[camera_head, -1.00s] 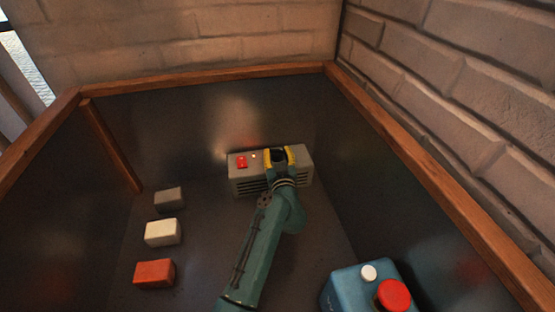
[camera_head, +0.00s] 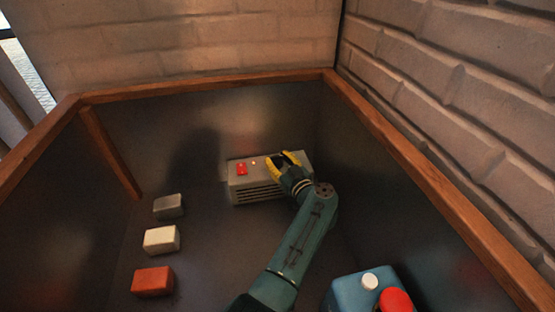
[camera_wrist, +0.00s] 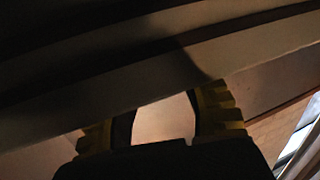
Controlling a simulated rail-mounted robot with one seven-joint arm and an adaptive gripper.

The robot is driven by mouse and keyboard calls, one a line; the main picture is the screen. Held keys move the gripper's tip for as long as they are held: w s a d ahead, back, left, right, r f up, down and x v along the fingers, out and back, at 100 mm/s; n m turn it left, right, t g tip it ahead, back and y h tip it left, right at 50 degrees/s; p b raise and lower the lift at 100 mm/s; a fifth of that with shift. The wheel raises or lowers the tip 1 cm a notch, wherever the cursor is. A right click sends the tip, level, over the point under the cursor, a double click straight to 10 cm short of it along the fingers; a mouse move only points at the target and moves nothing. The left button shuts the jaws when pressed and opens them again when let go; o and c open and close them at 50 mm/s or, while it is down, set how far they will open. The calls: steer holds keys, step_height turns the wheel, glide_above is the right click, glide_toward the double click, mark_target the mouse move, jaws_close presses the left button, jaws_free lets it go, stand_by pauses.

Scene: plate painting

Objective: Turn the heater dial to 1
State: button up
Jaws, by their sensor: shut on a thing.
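The heater (camera_head: 258,194) is a grey box with dark vent slots on its front, standing near the back wall of the pen. A red switch (camera_head: 242,169) and a small lit lamp (camera_head: 253,162) are on its top left. My gripper (camera_head: 284,160), with yellow fingers, is at the right part of the heater's top, shut around the dial's place. The fingers hide the dial, so its number and pointer cannot be read. In the dark wrist view the fingers (camera_wrist: 164,115) stand apart with a pale surface showing between them; the dial cannot be made out there.
Grey (camera_head: 169,206), white (camera_head: 161,240) and orange (camera_head: 153,281) blocks stand in a row at left. A blue box (camera_head: 345,292) with a white and a red knob is at the front right. Wood-rimmed dark walls enclose the space. The middle floor is clear.

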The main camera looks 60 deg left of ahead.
mark_target(277, 157)
steer(key=shift+g, duration=0.3)
stand_by(0.9)
steer(key=o, duration=1.2)
steer(key=shift+s, duration=0.1)
step_height(277, 157, up, 10)
steer(key=shift+f, duration=0.1)
